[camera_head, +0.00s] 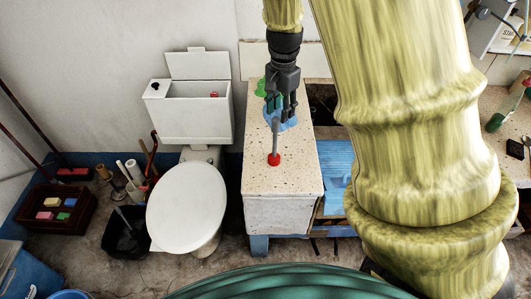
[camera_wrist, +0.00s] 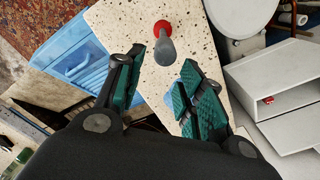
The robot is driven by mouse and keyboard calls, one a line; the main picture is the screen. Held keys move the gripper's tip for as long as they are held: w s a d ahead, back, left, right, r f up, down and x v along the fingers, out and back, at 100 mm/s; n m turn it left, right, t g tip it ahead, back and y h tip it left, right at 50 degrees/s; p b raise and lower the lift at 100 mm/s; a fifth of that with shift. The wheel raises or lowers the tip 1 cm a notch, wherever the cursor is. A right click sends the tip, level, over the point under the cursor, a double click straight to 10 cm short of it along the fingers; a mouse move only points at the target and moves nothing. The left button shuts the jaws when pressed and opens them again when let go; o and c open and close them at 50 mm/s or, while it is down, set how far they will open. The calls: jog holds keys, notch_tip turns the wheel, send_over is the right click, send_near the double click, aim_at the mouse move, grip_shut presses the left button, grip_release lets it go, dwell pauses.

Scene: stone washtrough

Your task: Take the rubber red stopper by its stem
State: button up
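The stopper (camera_head: 274,159) has a red base and a grey upright stem, and stands on the speckled stone slab (camera_head: 257,185). In the wrist view the stopper (camera_wrist: 162,27) shows its red base at the top and the stem's rounded end pointing towards me. My gripper (camera_head: 279,117) is above the slab, behind the stopper in the head view, near the stem's top. In the wrist view my gripper (camera_wrist: 163,62) is open, its green-padded fingers apart and empty. The stem's end lies near the gap between the fingertips, not visibly touching either.
A flat blue item (camera_head: 288,124) and a green item (camera_head: 261,88) lie on the slab near my gripper. A toilet (camera_head: 187,207) with an open white cistern (camera_head: 190,118) stands to the left. The slab's front is clear.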

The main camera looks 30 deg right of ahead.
aim_at(277, 119)
jog(key=shift+s+a+r, duration=0.3)
jog(key=shift+a+r, duration=0.15)
jog(key=shift+a, duration=0.25)
jog(key=shift+a+f, duration=0.1)
jog(key=shift+f, duration=0.2)
notch_tip(277, 119, down, 4)
jog(key=shift+w+f+p, duration=0.1)
jog(key=shift+p, duration=0.4)
jog(key=shift+f+p, duration=0.95)
jog(key=shift+f, duration=2.05)
grip_shut()
